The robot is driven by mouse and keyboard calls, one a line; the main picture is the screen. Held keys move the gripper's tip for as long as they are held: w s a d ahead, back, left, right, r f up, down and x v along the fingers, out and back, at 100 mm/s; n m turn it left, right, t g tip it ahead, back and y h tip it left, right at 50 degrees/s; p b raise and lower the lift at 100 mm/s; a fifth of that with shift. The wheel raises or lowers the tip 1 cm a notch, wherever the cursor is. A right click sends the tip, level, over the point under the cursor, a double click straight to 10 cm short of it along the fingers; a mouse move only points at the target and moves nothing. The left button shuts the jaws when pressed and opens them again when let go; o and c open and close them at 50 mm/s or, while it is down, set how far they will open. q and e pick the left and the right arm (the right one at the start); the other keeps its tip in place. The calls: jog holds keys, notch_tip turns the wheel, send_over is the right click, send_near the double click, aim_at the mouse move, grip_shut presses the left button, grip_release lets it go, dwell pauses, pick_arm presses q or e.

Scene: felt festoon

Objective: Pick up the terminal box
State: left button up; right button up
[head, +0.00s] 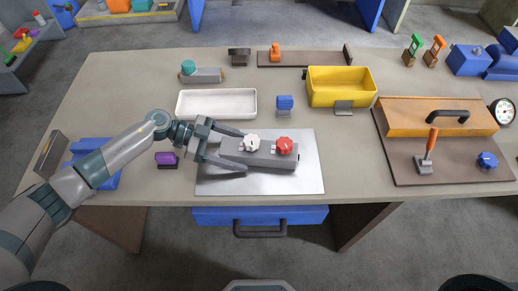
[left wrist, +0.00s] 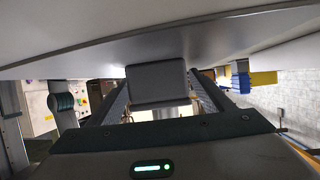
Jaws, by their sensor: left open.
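The grey box with a white knob and a red knob, which I take to be the terminal box (head: 260,159), lies on a pale metal sheet (head: 305,184) near the table's front. My left gripper (head: 244,151) comes in from the left, open. In the head view its two fingers reach along the box's far and near sides at the left end. In the left wrist view the box (left wrist: 157,82) shows as a dark grey block between the fingers. I cannot tell whether either finger touches it. My right gripper is not in view.
A purple block (head: 166,159) sits left of the sheet. A brown board with an orange-handled lever (head: 428,149) lies right. The sheet's right part is clear.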

pick_arm(q)
jog(key=shift+d+f, duration=0.15)
jog(key=shift+d, duration=0.05)
dwell(0.3)
jog(key=c, duration=1.3)
